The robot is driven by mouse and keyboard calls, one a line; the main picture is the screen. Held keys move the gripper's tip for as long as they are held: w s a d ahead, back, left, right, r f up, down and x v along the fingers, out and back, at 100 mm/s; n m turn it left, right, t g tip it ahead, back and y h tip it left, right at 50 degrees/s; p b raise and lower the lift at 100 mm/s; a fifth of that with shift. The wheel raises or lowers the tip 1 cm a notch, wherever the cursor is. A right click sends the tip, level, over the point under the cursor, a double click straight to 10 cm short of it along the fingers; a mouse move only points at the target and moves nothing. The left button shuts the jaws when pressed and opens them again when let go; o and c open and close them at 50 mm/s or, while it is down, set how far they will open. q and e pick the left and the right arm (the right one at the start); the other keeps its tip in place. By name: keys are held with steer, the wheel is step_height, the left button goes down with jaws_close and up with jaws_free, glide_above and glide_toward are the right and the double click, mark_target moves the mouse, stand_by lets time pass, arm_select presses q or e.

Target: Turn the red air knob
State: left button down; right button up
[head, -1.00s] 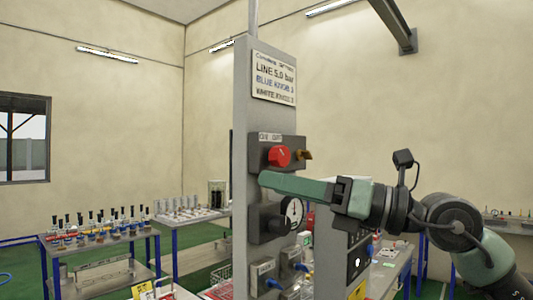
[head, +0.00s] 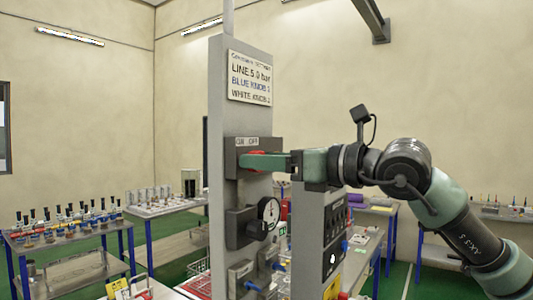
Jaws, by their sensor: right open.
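The red air knob (head: 256,152) is on a dark panel marked ON and OFF, on the upper part of the grey post (head: 220,165). My left gripper is not in view.
A pressure gauge (head: 268,212) sits below the knob, and blue knobs (head: 278,266) lower down. A sign (head: 249,78) is fixed to the post above. A second grey post (head: 308,230) stands right of it. Tables with bottles (head: 70,228) stand at the left.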

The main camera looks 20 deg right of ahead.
jaws_close()
steer(key=m+b, duration=0.6)
steer(key=m, duration=0.3)
steer(key=m+b, duration=0.5)
steer(key=m, duration=0.3)
steer(key=shift+d+f+m+b, duration=0.15)
steer(key=shift+d+m+b, duration=0.05)
steer(key=shift+m+b, duration=0.2)
stand_by(0.6)
